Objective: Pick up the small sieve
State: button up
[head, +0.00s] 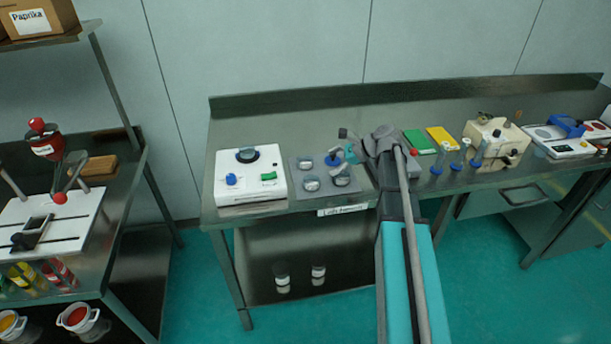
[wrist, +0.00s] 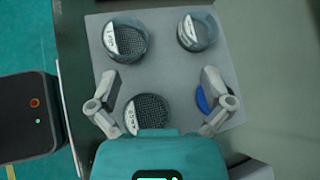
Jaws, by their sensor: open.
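Several small round mesh sieves with dark rims sit on a grey tray (wrist: 230,62) in the wrist view. One sieve (wrist: 125,40) is at the upper left, one (wrist: 197,32) at the upper right, and one (wrist: 146,112) lies low in the middle, partly behind my wrist. Their white labels are too small to read. A blue part (wrist: 203,98) shows behind my right finger. My gripper (wrist: 158,78) is open, its fingers apart over the tray with bare tray between their tips.
A white machine (head: 238,200) with a blue knob and green switch stands left of the tray on the metal table (head: 320,109). Green (head: 420,141) and yellow (head: 441,138) pads and a beige device (head: 497,139) lie to the right. A shelf rack (head: 108,85) stands at the left.

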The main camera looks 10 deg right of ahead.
jog(key=w+d+m+b, duration=0.1)
jog(key=d, duration=0.1)
jog(key=w+d+m+t+y+b, duration=0.1)
jog(key=w+d+m, duration=0.1)
jog(key=shift+w+f+m+y, duration=0.1)
jog(key=shift+w+m+y, duration=0.1)
jog(key=shift+m+y, duration=0.1)
jog(key=shift+w+d+r+m+t, duration=0.2)
jog(key=shift+d+m+t, duration=0.1)
jog(key=shift+t, duration=0.1)
jog(key=shift+a, duration=0.15)
jog(key=b+x, duration=0.3)
jog(key=x, duration=0.4)
jog(key=shift+a+f, duration=0.1)
jog(key=shift+f, duration=0.1)
jog(key=shift+w+a+f, duration=0.1)
jog(key=shift+w+a, duration=0.15)
jog(key=shift+a, duration=0.25)
